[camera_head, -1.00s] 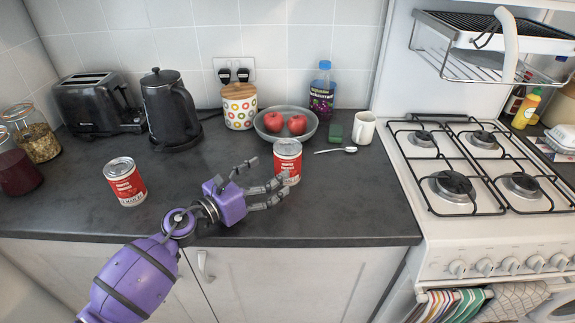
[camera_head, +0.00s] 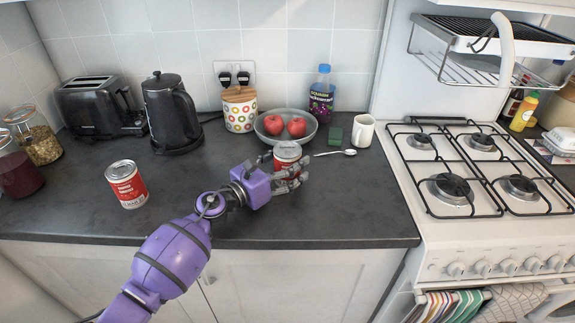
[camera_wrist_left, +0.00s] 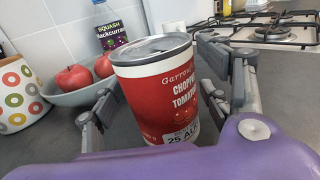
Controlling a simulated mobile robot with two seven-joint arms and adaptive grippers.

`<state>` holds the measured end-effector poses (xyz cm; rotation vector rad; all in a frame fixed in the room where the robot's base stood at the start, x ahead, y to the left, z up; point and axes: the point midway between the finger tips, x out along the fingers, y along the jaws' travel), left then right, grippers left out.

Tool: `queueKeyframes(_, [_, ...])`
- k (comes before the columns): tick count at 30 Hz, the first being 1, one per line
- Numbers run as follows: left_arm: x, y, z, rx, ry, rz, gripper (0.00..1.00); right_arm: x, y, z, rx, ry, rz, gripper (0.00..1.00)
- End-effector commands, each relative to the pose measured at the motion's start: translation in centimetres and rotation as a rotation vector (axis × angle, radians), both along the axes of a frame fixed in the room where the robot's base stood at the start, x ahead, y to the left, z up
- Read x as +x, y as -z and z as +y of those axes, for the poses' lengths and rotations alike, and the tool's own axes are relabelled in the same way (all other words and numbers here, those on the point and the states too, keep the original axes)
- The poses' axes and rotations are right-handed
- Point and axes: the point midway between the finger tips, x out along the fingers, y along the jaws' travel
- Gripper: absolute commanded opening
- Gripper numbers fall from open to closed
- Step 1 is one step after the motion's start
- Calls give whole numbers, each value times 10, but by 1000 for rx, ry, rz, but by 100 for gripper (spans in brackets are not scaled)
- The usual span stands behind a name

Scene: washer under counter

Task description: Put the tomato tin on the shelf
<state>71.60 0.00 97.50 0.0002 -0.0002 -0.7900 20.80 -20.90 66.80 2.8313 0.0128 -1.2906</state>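The tomato tin (camera_head: 287,153) is red and white with a metal lid and stands upright on the dark counter in front of the fruit bowl. In the left wrist view the tin (camera_wrist_left: 168,95) reads "chopped tomatoes". My left gripper (camera_head: 290,172) is around the tin, with fingers on either side of it. In the wrist view the gripper (camera_wrist_left: 160,100) looks open, and a firm grip does not show. A similar red tin (camera_head: 127,186) stands at the left on the counter; its label is too small to read. My right gripper is not in view.
A bowl (camera_head: 262,136) with two apples, a spotted canister (camera_head: 240,110), a kettle (camera_head: 172,112), a bottle (camera_head: 321,95), a mug (camera_head: 363,131) and a spoon (camera_head: 340,153) stand or lie nearby. A wire rack (camera_head: 480,68) hangs above the hob (camera_head: 470,165). The front right counter is clear.

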Motion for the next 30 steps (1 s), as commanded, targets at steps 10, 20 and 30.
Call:
queueKeyframes(10, [0, 0, 0, 0, 0, 0, 19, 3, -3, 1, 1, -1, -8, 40])
queueKeyframes(20, [0, -4, 0, -1, 0, -4, 7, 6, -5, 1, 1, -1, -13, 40])
queueKeyframes(30, [-5, -49, 0, 3, 1, -14, 7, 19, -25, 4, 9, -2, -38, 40])
